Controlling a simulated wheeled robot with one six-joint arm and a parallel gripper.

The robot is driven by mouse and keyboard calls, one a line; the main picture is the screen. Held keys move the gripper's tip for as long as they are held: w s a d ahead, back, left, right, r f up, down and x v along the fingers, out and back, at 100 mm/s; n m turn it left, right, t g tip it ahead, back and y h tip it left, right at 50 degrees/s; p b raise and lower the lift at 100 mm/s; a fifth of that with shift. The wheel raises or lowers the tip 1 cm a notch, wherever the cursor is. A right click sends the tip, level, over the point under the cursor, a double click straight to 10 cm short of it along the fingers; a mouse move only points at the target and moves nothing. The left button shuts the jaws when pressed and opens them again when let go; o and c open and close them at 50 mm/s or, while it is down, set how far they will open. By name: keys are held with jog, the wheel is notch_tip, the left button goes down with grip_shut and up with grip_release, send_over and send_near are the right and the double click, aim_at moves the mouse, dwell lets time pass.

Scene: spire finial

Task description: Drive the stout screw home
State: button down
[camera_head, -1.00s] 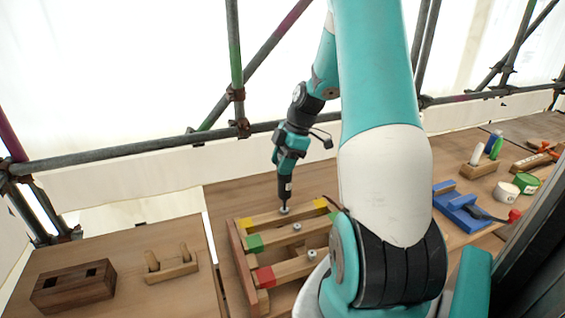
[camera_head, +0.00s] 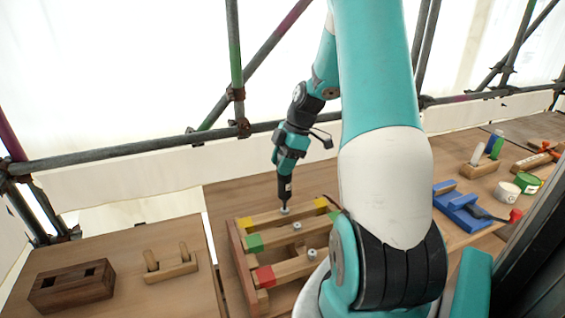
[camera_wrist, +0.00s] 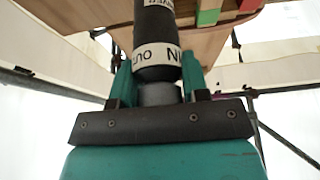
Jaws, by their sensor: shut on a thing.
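My gripper (camera_head: 288,168) is shut on a black screwdriver (camera_head: 285,190) with a white label band, which also shows between the fingers in the wrist view (camera_wrist: 155,25). The driver points down, and its tip meets a screw (camera_head: 284,211) in the yellow-ended rail (camera_head: 262,219) of a wooden frame. Two more grey screws show, one in the green-ended rail (camera_head: 297,227) and one in the red-ended rail (camera_head: 311,254). I cannot tell from the frames which screw is the stout one. The driver tip is out of sight in the wrist view.
A dark block with two holes (camera_head: 72,286) and a small pegged rack (camera_head: 170,267) lie left. A blue fixture (camera_head: 462,212), a white pot (camera_head: 507,194) and a green tin (camera_head: 527,182) stand right. Scaffold tubes (camera_head: 150,149) run behind the bench. My arm hides part of the frame.

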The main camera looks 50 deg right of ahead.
jog(key=shift+r+p, duration=2.5)
jog(key=shift+r, duration=1.05)
